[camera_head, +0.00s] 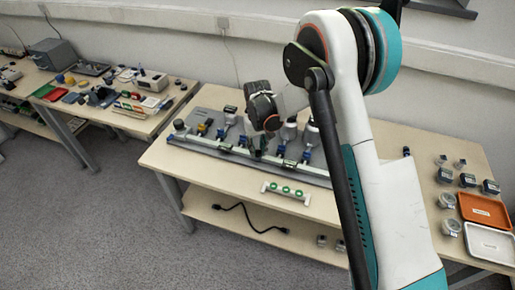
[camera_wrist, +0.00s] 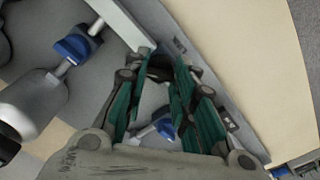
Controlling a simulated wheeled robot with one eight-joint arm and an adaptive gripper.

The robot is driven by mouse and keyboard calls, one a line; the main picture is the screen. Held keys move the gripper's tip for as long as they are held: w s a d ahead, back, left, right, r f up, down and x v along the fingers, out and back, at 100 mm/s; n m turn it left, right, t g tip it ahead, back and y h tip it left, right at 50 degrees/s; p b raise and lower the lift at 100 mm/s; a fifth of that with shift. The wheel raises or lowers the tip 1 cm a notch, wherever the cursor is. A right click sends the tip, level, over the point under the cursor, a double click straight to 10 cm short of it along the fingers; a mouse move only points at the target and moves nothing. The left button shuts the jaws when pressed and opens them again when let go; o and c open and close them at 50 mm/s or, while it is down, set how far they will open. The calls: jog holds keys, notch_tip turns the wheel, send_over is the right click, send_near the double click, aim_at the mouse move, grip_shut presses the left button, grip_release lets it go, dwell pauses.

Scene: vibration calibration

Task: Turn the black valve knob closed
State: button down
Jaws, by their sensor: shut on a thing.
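The black valve knob (camera_wrist: 160,68) shows as a dark round shape between the tips of my gripper in the wrist view. My gripper (camera_wrist: 163,62) is shut on it, with one green-padded finger on each side. The fingers hide much of the knob, so its turn angle cannot be told. In the head view my gripper (camera_head: 261,140) reaches down to the middle of the grey valve panel (camera_head: 202,145) on the table. My arm hides part of the panel there.
A blue valve fitting (camera_wrist: 72,46) and a grey metal cylinder (camera_wrist: 32,103) stand close by in the wrist view. A white rack with green rings (camera_head: 286,191) lies in front of the panel. An orange tray (camera_head: 484,210) and several jars are at the right.

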aim_at(257, 150)
jog(key=n, duration=0.5)
jog(key=shift+n, duration=0.3)
jog(key=c, duration=2.4)
grip_release()
jog(key=n, duration=0.5)
jog(key=shift+b, duration=0.35)
jog(key=c, duration=2.4)
grip_release()
jog(key=c, duration=2.4)
grip_release()
jog(key=c, duration=1.3)
grip_release()
jog(key=shift+r, duration=0.1)
notch_tip(257, 150, up, 12)
jog(key=shift+f, duration=0.1)
